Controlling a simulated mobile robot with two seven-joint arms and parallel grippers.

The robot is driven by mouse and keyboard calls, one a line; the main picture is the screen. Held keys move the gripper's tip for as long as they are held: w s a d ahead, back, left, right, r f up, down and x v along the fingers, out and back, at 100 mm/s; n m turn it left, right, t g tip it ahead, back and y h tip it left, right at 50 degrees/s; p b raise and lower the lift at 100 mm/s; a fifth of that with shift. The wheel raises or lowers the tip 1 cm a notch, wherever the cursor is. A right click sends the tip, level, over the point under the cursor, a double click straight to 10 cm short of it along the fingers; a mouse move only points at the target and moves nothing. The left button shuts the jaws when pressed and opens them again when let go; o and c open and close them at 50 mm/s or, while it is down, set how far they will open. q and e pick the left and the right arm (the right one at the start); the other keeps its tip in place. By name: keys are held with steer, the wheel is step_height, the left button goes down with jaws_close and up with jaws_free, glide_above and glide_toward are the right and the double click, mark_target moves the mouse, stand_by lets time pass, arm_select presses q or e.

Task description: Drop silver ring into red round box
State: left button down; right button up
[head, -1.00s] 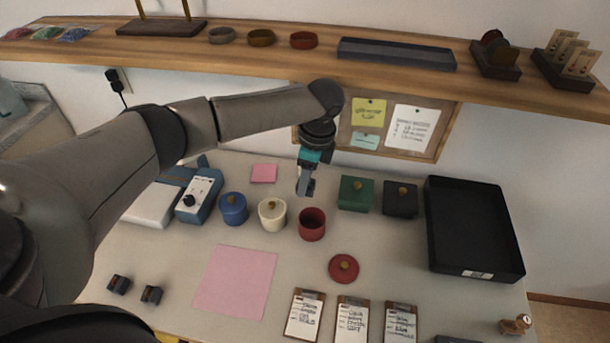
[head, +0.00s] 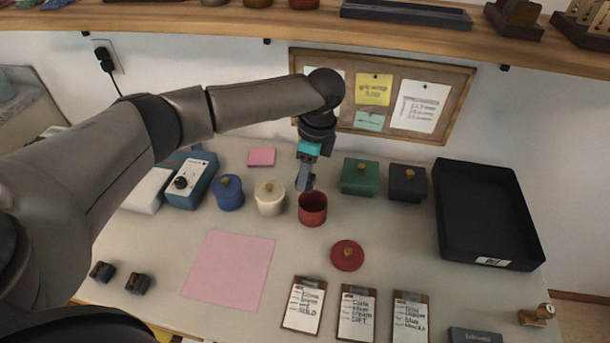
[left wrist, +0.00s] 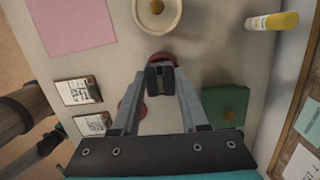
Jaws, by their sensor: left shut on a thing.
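The red round box (head: 313,209) stands open on the table, its lid (head: 347,255) lying apart in front of it. My left gripper (head: 305,186) points down at the box's back rim, just above it. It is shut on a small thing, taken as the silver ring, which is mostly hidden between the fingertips. In the left wrist view the closed fingertips (left wrist: 160,80) cover much of the red box (left wrist: 162,57).
A cream jar (head: 270,198) and a blue jar (head: 228,193) stand left of the red box. A green box (head: 360,177) and a black box (head: 408,183) stand to its right, with a black tray (head: 490,255) beyond. A shelf (head: 200,18) runs above.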

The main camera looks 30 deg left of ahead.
arm_select(q)
steer(key=shift+f, duration=0.3)
steer(key=shift+c, duration=1.7)
jaws_free()
steer(key=shift+r, duration=0.15)
step_height(320, 180, up, 15)
steer(key=d+p, duration=0.2)
steer(key=shift+w+d+p, duration=0.15)
steer(key=shift+w+p, duration=0.05)
steer(key=shift+p, duration=0.1)
